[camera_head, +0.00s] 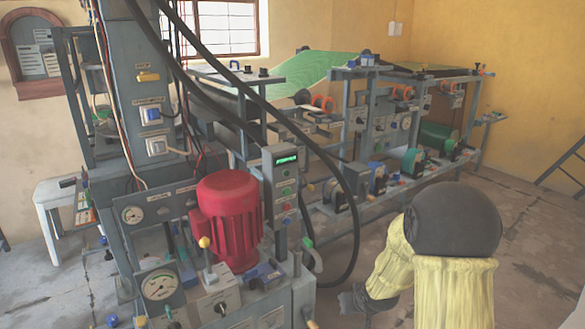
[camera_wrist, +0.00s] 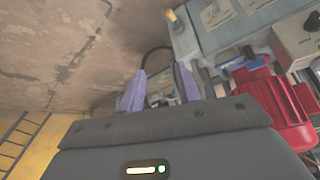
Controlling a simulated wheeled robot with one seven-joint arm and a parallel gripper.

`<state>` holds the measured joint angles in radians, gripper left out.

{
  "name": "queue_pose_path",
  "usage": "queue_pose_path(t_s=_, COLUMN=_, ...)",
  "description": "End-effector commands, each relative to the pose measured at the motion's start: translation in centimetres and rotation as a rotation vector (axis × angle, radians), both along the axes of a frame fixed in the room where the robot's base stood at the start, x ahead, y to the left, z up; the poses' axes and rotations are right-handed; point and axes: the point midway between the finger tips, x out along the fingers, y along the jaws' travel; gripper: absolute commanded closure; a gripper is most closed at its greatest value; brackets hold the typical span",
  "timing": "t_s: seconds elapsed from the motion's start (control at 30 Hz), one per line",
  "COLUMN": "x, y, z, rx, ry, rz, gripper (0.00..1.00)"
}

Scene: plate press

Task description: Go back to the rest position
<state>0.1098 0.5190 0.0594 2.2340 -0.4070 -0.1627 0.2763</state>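My gripper (camera_head: 357,300) is at the lower middle of the head view, to the right of the press machine (camera_head: 230,290), at the end of my yellow-sleeved arm. Its fingers are small and partly hidden there. In the wrist view, the two purple-grey fingers of my gripper (camera_wrist: 160,82) stand apart with a gap between them. Nothing shows held between them. A black hose (camera_wrist: 152,52) arcs behind the fingertips.
A red motor (camera_head: 230,215) and a control box with a green display (camera_head: 284,185) stand left of my arm. A black hose (camera_head: 354,215) hangs close to my gripper. A long bench of devices (camera_head: 400,130) runs behind. The floor (camera_head: 530,240) at right is clear.

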Motion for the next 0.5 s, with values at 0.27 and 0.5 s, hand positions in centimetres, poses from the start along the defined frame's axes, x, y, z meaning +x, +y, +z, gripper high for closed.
queue_pose_path(t_s=0.27, x=-9.2, y=-0.2, z=7.1, rx=-0.063, ry=0.145, rz=-0.056, gripper=0.66)
queue_pose_path(t_s=0.5, x=-15.5, y=0.4, z=10.0, rx=-0.054, ry=0.247, rz=-0.077, gripper=0.66)
